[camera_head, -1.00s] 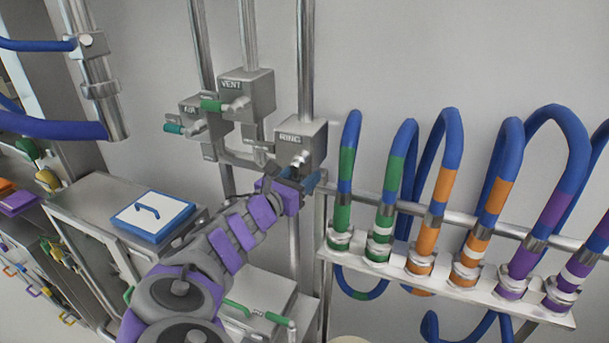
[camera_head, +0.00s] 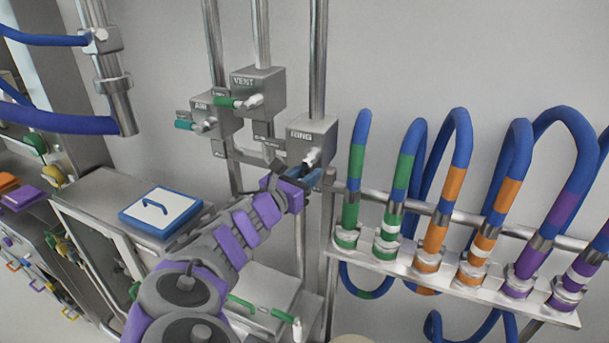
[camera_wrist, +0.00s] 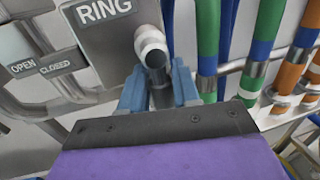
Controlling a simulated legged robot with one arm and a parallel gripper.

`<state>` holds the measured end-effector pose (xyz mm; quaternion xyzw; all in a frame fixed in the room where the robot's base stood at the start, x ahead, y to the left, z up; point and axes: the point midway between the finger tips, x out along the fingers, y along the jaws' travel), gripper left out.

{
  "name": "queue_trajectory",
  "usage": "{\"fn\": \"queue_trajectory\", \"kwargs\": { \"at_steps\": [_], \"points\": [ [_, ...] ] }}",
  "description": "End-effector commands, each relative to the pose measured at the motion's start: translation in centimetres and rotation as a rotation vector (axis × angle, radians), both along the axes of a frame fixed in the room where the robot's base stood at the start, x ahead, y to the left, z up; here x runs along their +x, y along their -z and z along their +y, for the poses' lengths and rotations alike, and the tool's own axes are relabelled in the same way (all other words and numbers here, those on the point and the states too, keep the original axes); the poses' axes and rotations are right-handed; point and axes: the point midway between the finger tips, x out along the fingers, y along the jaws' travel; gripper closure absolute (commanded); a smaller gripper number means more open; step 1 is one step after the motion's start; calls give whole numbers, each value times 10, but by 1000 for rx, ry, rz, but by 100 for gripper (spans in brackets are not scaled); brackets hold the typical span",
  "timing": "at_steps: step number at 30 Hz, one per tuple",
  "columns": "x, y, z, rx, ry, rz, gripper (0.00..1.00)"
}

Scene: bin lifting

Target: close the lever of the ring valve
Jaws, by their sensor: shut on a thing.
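The ring valve (camera_head: 308,139) is a grey metal box marked RING on a vertical pipe; its label also shows at the top left of the wrist view (camera_wrist: 108,30). Its lever (camera_wrist: 152,52) has a pale metal collar and a dark shaft pointing down toward my gripper. My gripper (camera_wrist: 158,92) has blue fingers, one on each side of the lever, and is shut on it. In the head view my gripper (camera_head: 312,180) is just below the valve box. The lever's lower end is hidden by my gripper.
The VENT valve (camera_head: 258,91) and AIR valve (camera_head: 214,115) with green levers sit to the upper left. A rack (camera_head: 460,274) of blue hoses with green, orange and purple bands stands close on the right.

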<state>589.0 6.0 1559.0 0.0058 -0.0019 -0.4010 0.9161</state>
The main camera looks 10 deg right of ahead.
Motion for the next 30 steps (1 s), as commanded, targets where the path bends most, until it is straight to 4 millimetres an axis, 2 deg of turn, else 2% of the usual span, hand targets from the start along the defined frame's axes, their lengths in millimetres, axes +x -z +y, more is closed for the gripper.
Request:
{"fn": "queue_trajectory", "kwargs": {
  "at_steps": [11, 30],
  "points": [
    [4, -3, 4, 157, -3, -120, 100],
    [13, -10, 17, 648, -8, -475, 100]
  ]
}}
